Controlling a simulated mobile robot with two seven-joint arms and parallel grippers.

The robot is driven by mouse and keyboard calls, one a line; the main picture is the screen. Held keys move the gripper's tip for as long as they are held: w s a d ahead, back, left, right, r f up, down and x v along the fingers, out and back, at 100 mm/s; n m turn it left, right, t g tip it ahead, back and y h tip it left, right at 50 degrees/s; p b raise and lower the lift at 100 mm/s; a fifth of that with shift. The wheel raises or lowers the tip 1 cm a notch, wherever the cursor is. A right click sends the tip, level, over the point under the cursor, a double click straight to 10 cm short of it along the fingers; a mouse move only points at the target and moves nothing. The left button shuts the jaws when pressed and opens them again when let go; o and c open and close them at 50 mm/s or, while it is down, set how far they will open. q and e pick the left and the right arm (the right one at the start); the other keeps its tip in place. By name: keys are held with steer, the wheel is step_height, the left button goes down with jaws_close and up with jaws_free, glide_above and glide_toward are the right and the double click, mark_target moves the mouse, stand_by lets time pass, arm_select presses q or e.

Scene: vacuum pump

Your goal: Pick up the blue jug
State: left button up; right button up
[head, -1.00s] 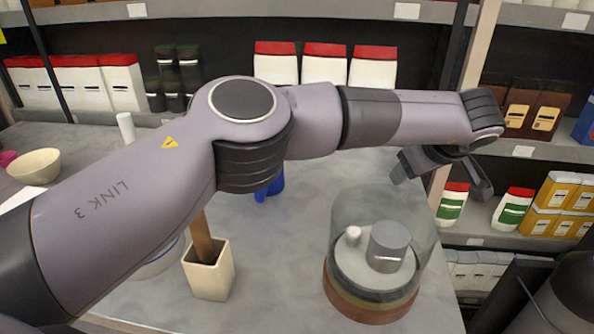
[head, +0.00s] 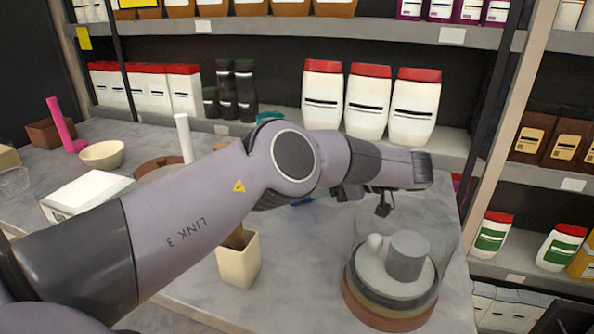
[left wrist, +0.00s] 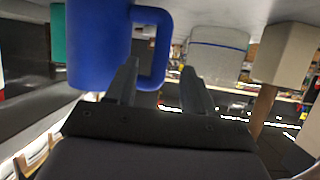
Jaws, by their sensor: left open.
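The blue jug (left wrist: 98,45) fills the upper left of the left wrist view, which looks upside down. Its handle loop (left wrist: 160,50) faces my left gripper and lies in the picture between the two fingertips. In the head view my arm hides most of the jug; only a small blue patch (head: 303,201) shows below the arm. My left gripper (left wrist: 160,68) is open and empty, with a finger on each side of the handle's outer bar. I cannot tell whether the fingers touch it. In the head view my left gripper (head: 364,198) is partly hidden under its wrist.
A glass-domed pump (head: 390,290) stands at the front right of the table. A square cream pot (head: 238,262) with a wooden handle stands left of it. A white box (head: 85,195), a bowl (head: 102,154) and a white cylinder (head: 185,138) are farther left. Shelves with bottles (head: 368,102) line the back.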

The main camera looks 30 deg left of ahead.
arm_select(q)
steer(key=p+x, duration=0.2)
steer(key=x, duration=0.3)
steer(key=shift+a+f, duration=0.1)
steer(key=shift+a, duration=0.1)
steer(key=shift+a+f, duration=0.2)
jaws_close()
steer(key=shift+r, duration=0.15)
